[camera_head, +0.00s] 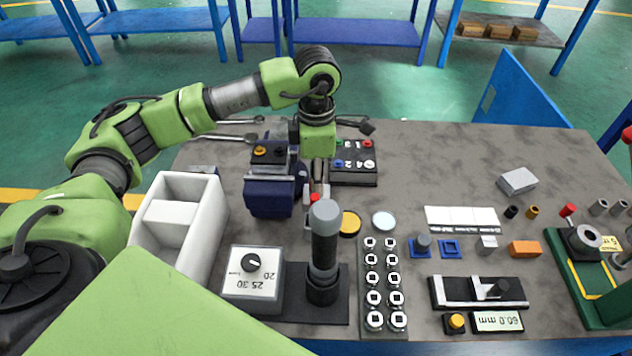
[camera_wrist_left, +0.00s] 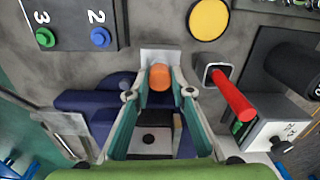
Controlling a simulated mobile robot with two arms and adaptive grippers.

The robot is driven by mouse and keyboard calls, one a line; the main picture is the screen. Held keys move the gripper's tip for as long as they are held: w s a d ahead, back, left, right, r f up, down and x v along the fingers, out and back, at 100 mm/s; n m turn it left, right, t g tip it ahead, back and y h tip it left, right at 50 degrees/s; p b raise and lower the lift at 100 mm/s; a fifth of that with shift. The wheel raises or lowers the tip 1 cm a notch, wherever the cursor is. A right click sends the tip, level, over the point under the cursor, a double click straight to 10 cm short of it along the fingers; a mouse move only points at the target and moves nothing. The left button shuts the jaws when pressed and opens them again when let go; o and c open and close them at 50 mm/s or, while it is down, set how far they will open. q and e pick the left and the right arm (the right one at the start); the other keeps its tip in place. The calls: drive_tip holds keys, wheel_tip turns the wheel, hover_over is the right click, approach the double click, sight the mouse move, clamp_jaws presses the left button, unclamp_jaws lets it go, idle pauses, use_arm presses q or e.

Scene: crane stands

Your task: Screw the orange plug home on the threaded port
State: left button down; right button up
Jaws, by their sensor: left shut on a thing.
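The orange plug (camera_wrist_left: 160,78) shows in the left wrist view between the two fingertips of my left gripper (camera_wrist_left: 160,94), which is shut on it. A pale grey block (camera_wrist_left: 160,55) lies directly beyond the plug; I cannot tell whether it carries the threaded port, and no thread shows. In the head view my left gripper (camera_head: 317,188) points down beside the dark blue vise (camera_head: 269,198), and the plug is hidden there. How far the plug sits in the port cannot be seen. My right gripper is not in view.
A red handle (camera_wrist_left: 232,95) stands close to the right of the gripper in the wrist view. A dark upright cylinder (camera_head: 324,248), a dial box (camera_head: 252,275) and a white bin (camera_head: 205,235) stand nearby.

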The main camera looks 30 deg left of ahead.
use_arm(q)
drive_tip(key=shift+a+f+m, duration=0.1)
drive_tip(key=shift+f+m, duration=0.05)
drive_tip(key=shift+m, duration=0.25)
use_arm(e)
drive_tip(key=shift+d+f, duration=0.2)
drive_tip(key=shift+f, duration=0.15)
use_arm(q)
drive_tip(key=c, duration=1.7)
unclamp_jaws()
drive_tip(key=shift+s+a, duration=0.1)
drive_tip(key=shift+s, duration=0.05)
drive_tip(key=shift+c, duration=0.9)
